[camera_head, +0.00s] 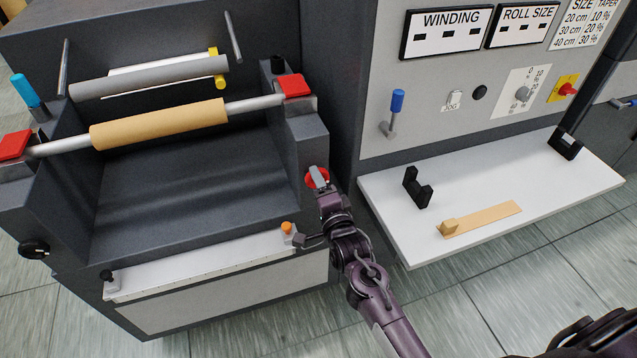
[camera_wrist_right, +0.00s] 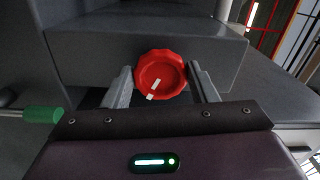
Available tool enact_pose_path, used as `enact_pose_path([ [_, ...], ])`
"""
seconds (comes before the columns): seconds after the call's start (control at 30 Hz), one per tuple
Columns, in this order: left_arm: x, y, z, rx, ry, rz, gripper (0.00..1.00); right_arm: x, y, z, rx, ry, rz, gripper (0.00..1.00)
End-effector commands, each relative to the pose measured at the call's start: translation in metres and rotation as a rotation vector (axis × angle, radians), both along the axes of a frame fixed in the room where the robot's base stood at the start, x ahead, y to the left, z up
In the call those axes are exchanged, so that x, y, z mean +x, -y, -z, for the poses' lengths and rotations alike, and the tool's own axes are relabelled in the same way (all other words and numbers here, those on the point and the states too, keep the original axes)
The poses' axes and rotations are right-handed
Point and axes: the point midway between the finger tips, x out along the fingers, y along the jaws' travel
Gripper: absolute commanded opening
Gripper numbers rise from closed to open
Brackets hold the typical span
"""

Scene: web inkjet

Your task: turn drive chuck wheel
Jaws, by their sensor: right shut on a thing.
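The drive chuck wheel (camera_head: 311,178) is a small red wheel on the front right side of the dark grey machine, partly hidden by my right gripper. In the right wrist view the red wheel (camera_wrist_right: 161,72) shows its scalloped rim and white marks on its face, with one white mark at its lower edge. My right gripper (camera_head: 318,182) is at the wheel, with one finger on each side of it; it is shut on the wheel. My left gripper is not in view.
A tan roll (camera_head: 160,124) on a shaft lies between two red-topped holders (camera_head: 294,86). An orange knob (camera_head: 287,228) sits close to my right wrist. A white shelf (camera_head: 390,210) with black cradles (camera_head: 417,187) stands to the right. A green handle (camera_wrist_right: 42,114) shows at left in the wrist view.

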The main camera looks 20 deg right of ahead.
Motion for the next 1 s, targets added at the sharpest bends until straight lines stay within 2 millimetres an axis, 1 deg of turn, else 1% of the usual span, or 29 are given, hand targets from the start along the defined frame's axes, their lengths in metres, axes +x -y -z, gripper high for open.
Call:
enact_pose_path([
  [0.03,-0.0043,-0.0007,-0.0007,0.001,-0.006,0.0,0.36,-0.0001,0.0007,-0.0003,0.022,-0.002,0.002,0.3],
  [0.13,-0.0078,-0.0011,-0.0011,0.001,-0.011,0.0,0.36,-0.0001,0.0007,-0.0003,0.055,-0.003,0.002,0.3],
  [0.5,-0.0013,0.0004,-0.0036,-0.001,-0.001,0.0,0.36,0.0,0.0008,-0.0001,0.097,-0.003,0.002,0.3],
  [0.77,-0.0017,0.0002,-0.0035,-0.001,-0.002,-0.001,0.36,0.0001,0.0006,-0.0002,0.097,-0.003,0.002,0.3],
  [0.8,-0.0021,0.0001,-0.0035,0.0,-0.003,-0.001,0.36,0.0001,0.0006,-0.0002,0.096,-0.003,0.001,0.58],
  [0.93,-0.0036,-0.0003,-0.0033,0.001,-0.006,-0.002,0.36,0.0001,0.0004,-0.0003,0.096,-0.003,0.001,0.74],
  [1.0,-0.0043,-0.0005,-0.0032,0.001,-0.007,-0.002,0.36,0.0001,0.0003,-0.0004,0.095,-0.003,0.001,0.74],
])
